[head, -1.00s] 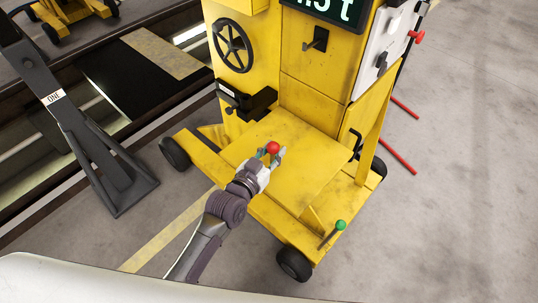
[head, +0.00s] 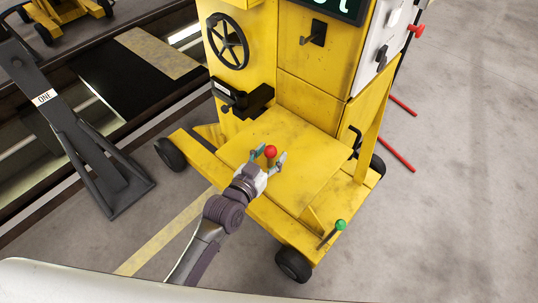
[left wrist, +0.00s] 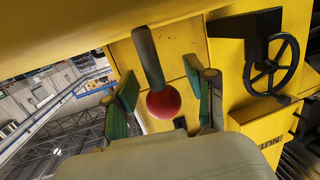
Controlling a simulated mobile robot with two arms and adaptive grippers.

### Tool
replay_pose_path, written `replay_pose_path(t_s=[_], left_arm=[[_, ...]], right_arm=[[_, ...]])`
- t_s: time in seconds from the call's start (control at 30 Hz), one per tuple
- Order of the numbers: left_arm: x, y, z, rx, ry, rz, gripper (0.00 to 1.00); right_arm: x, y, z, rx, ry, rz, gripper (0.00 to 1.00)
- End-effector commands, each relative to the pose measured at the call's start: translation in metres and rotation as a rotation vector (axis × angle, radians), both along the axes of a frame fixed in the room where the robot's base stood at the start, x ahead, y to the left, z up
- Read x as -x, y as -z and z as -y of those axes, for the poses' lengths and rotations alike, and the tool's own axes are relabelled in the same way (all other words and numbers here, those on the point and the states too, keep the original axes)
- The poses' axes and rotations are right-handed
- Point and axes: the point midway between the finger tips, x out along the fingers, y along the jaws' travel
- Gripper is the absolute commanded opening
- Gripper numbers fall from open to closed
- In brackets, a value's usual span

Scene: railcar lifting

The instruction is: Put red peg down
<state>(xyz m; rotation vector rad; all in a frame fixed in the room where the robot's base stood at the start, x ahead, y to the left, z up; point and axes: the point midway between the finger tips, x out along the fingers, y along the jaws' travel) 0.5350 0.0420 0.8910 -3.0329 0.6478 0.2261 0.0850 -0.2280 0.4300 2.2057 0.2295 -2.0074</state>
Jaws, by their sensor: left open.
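The red peg has a red ball top (head: 270,151) and stands over the yellow deck (head: 310,160) of the lifting machine. In the left wrist view its red ball (left wrist: 164,103) and grey shaft (left wrist: 147,55) show, with the shaft's far end against the yellow deck. I cannot tell whether that end sits in a hole. My left gripper (head: 269,158) is open, with one finger on each side of the peg and visible gaps to it. Its fingers also show in the left wrist view (left wrist: 166,100). My right gripper is out of view.
A green-topped peg (head: 340,225) stands at the deck's front right corner. A black clamp-like part (head: 245,100) and a handwheel (head: 228,42) are on the machine behind the deck. A dark jack-like stand (head: 95,150) is on the left. The floor at right is mostly clear.

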Motion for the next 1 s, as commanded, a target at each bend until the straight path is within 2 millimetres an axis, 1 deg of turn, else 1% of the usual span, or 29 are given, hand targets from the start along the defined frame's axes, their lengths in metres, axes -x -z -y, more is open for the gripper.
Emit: replay_pose_path(t_s=[0.1, 0.17, 0.27, 0.5, 0.6, 0.7, 0.83, 1.0], left_arm=[[0.0, -0.007, 0.0, 0.0, 0.0, 0.001, 0.56], [0.007, -0.004, -0.003, -0.001, 0.0, -0.002, 0.56], [0.023, -0.006, -0.01, 0.0, 0.0, -0.003, 0.56], [0.071, -0.013, -0.032, -0.002, 0.0, -0.004, 0.56], [0.087, -0.016, -0.039, -0.001, 0.001, -0.003, 0.56], [0.099, -0.019, -0.044, -0.001, 0.0, -0.002, 0.56], [0.107, -0.022, -0.048, 0.0, 0.0, 0.0, 0.56], [0.108, -0.022, -0.049, 0.0, 0.0, 0.001, 0.56]], right_arm=[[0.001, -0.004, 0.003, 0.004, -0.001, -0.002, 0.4], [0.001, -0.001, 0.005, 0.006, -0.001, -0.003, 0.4], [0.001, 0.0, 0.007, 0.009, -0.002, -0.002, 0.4], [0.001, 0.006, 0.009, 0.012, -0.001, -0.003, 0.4], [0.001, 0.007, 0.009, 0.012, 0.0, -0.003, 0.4], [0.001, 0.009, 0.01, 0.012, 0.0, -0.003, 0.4], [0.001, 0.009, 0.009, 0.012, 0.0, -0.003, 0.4], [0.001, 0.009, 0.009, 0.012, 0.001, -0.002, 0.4]])
